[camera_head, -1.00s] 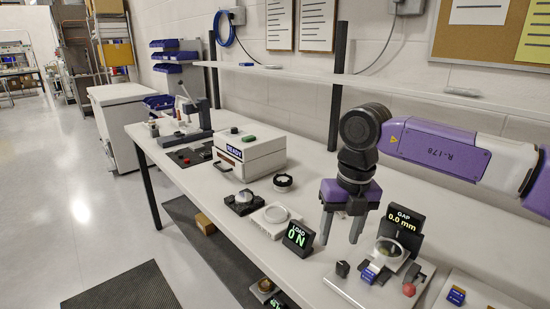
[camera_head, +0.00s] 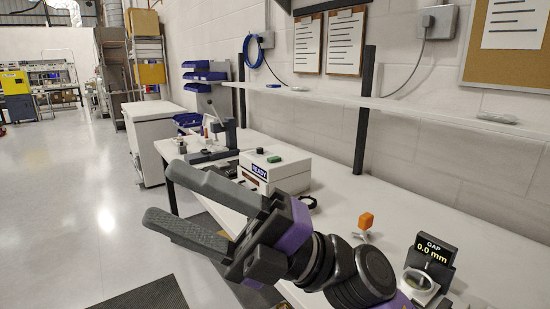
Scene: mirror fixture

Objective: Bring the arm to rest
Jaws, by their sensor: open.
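My gripper (camera_head: 170,193) is close to the camera, in the lower middle of the view. Its two grey fingers are spread apart, point up and to the left, and hold nothing. The purple gripper body and black wrist joints trail down to the right, with my arm running out of the bottom edge. The gripper covers part of the long white bench (camera_head: 405,210) and whatever stands there. The mirror fixture (camera_head: 418,285), with a round ring, shows partly at the lower right. Behind it a black GAP display (camera_head: 430,262) reads 0.0 mm.
A white box (camera_head: 272,172) marked READY stands on the bench behind my gripper. A small orange-topped piece (camera_head: 366,220) stands between my wrist and the wall. A shelf (camera_head: 400,104) runs along the wall on dark posts. Open floor (camera_head: 90,210) lies to the left.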

